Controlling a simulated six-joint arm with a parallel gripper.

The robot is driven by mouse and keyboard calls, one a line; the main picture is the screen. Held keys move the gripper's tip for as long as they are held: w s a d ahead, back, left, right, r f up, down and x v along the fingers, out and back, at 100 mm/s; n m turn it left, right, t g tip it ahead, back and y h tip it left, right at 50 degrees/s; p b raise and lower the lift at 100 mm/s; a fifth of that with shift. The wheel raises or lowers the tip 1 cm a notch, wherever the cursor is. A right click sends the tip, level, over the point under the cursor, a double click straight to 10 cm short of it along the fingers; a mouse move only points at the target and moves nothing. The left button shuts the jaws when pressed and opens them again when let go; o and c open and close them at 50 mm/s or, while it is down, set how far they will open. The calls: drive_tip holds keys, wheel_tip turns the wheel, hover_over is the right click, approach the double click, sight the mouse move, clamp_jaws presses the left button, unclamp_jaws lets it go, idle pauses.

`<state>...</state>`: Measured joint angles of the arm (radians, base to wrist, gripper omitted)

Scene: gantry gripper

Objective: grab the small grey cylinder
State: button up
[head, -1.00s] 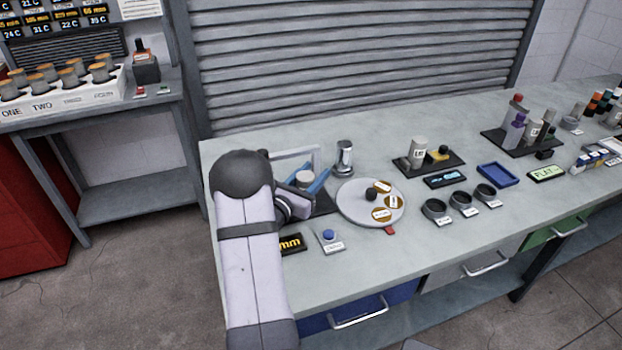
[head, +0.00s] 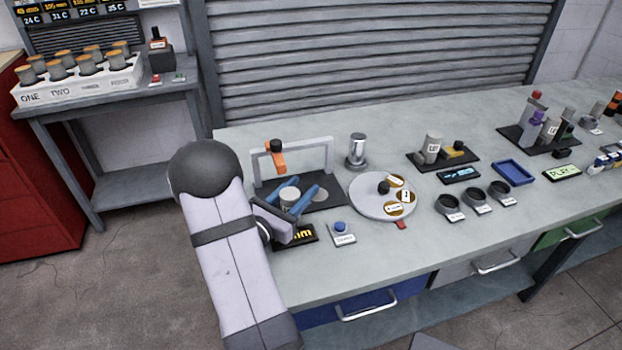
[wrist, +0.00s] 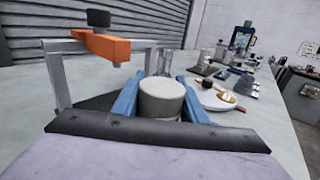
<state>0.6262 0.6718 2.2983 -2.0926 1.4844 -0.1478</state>
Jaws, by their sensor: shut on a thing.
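The small grey cylinder (head: 290,197) sits between the two blue fingers of my gripper (head: 298,198), over the dark base plate (head: 325,193) of a small gantry. My gripper is shut on it. In the wrist view the grey cylinder (wrist: 162,100) stands upright between the blue fingers of my gripper (wrist: 160,97). Its lower part is hidden by my gripper's body, so I cannot tell whether it touches the plate.
A grey gantry frame (head: 318,148) with an orange arm (head: 276,160) stands just behind. A round turntable (head: 368,208) is to the right. A blue button box (head: 341,232) and a yellow-lettered display (head: 305,234) are in front.

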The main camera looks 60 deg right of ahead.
drive_tip(key=w+a+p, duration=0.3)
drive_tip(key=a, duration=2.9)
drive_tip(key=shift+a, duration=0.2)
drive_tip(key=shift+w, duration=0.1)
